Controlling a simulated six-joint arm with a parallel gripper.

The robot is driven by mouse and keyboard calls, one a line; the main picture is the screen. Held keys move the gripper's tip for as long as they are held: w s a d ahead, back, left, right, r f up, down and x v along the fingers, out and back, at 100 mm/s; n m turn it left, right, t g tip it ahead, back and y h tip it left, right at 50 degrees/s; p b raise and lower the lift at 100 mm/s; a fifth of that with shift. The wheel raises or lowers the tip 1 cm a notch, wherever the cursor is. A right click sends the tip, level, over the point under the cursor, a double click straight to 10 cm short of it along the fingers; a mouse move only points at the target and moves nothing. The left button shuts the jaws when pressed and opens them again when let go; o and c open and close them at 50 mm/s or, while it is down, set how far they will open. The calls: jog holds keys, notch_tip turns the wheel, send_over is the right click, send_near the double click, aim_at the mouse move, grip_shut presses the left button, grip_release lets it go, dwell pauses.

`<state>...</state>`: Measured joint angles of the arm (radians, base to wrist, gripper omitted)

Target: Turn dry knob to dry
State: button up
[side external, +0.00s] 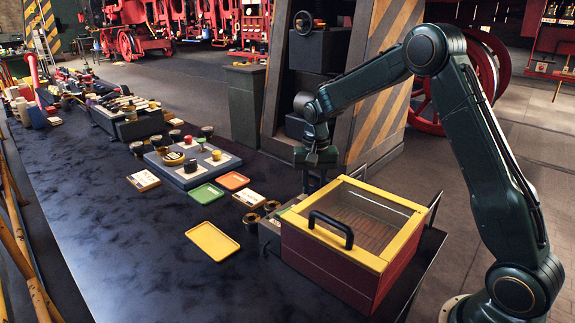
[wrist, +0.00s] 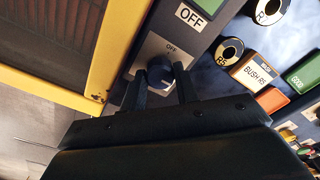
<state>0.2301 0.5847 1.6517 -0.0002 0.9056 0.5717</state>
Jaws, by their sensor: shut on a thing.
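The dry knob (wrist: 158,64) is a dark round knob on a grey plate on the control panel, seen in the wrist view. A small OFF marking (wrist: 171,49) is printed beside it; no DRY marking can be read. My gripper (wrist: 159,77) has one finger on each side of the knob and is shut on it. In the side view my gripper (side external: 314,184) points down behind the yellow-rimmed box (side external: 388,256), and the knob is hidden there. A larger OFF label (wrist: 190,17) lies beside a green piece on the panel. The knob's pointer direction cannot be told.
The box has a clear top and a black handle (side external: 330,229). A yellow tray (side external: 212,241), a green tray (side external: 206,193) and an orange tray (side external: 233,181) lie left of it. Ring-shaped parts (wrist: 230,51) lie near the panel. The front left of the table is clear.

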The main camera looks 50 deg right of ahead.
aim_at(314, 187)
jog(key=o, duration=1)
jog(key=shift+c, duration=0.2)
notch_tip(314, 187, up, 14)
dwell(0.5)
